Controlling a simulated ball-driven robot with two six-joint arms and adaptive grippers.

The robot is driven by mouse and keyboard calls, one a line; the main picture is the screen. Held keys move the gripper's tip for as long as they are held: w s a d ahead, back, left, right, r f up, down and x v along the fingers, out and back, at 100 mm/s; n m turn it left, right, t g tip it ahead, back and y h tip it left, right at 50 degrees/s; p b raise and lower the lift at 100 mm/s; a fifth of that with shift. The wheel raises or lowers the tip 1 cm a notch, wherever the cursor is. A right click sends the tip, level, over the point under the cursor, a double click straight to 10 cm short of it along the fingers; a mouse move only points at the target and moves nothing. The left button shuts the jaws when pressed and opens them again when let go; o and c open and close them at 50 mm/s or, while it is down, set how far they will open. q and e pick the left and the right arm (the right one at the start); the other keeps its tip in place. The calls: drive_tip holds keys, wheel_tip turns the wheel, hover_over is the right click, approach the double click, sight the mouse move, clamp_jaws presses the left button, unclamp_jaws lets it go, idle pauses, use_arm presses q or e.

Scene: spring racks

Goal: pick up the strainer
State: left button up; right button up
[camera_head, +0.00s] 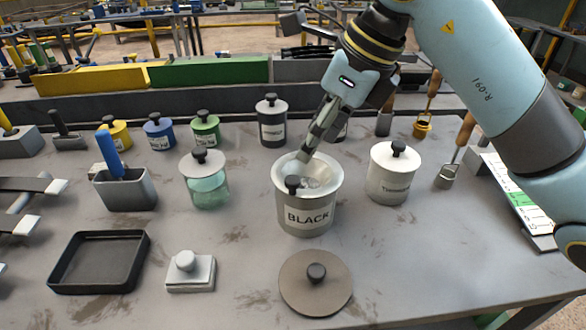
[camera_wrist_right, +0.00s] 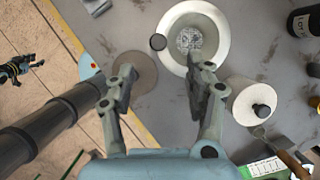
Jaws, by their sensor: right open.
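The pot labelled BLACK (camera_head: 305,218) stands open in the middle of the table. Inside it sits a pale, perforated-looking piece, which looks like the strainer (camera_wrist_right: 189,40), with a dark knob (camera_wrist_right: 158,42) at its rim side. The same pale piece shows in the head view (camera_head: 312,182), partly behind the knob. My right gripper (camera_head: 313,143) reaches down over the pot's far rim. In the wrist view the right gripper (camera_wrist_right: 163,75) is open with nothing between its fingers; one finger overlaps the pot's rim and the other is above the lid.
A round lid (camera_head: 316,290) lies in front of the pot. A white canister (camera_head: 391,180) stands close on the right and a glass jar (camera_head: 206,188) on the left. A black tray (camera_head: 62,284) is front left.

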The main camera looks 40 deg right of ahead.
hover_over(295, 179)
drive_tip(key=s, duration=0.2)
drive_tip(key=f, duration=0.4)
drive_tip(key=shift+w+d+f, duration=0.1)
drive_tip(key=shift+d+f, duration=0.05)
drive_tip(key=shift+d, duration=0.25)
drive_tip(key=shift+w+f, duration=0.15)
drive_tip(key=shift+f, duration=0.15)
drive_tip(key=p+x, duration=0.1)
drive_tip(key=x, duration=0.3)
drive_tip(key=shift+f, duration=0.25)
drive_tip(key=shift+w+f, duration=0.1)
drive_tip(key=shift+c, duration=1.3)
drive_tip(key=c, duration=0.5)
clamp_jaws()
use_arm(q)
drive_tip(key=s, duration=0.2)
drive_tip(key=s+r, duration=0.1)
drive_tip(key=shift+s, duration=0.4)
